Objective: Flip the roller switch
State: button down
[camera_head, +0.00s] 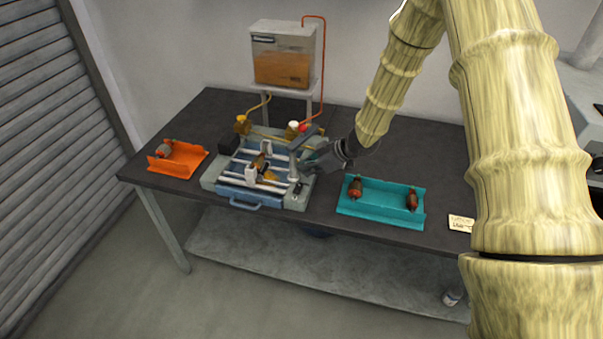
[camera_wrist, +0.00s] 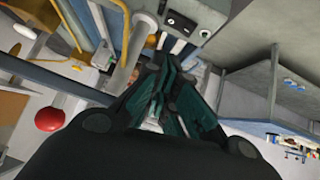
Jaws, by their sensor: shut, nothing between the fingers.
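The winding machine (camera_head: 212,183) stands on the dark table, with blue parts, white rails and a blue front handle. A small dark switch panel (camera_head: 299,188) sits at its right front corner. I take the dark panel with small light marks in the wrist view (camera_wrist: 183,22) to be the same one; which way the switch is set is too small to tell. My gripper (camera_head: 306,164) is over the machine's right side, behind the switch panel. In the wrist view my gripper (camera_wrist: 167,66) is shut and empty, its fingertips just below the panel in the picture; contact cannot be told.
An orange tray (camera_head: 187,166) with a rotor stands at left. A teal tray (camera_head: 380,208) with two rotors stands right of the machine. A tank (camera_head: 283,52) on a stand rises behind, its red tube (camera_head: 323,70) hanging near my arm. A note (camera_head: 461,223) lies at right.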

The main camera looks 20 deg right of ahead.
jog(key=w+b+v, duration=0.1)
jog(key=v, duration=0.5)
jog(key=shift+s+d+r+b, duration=0.25)
jog(key=shift+d+r+b, duration=0.1)
jog(key=shift+d, duration=0.2)
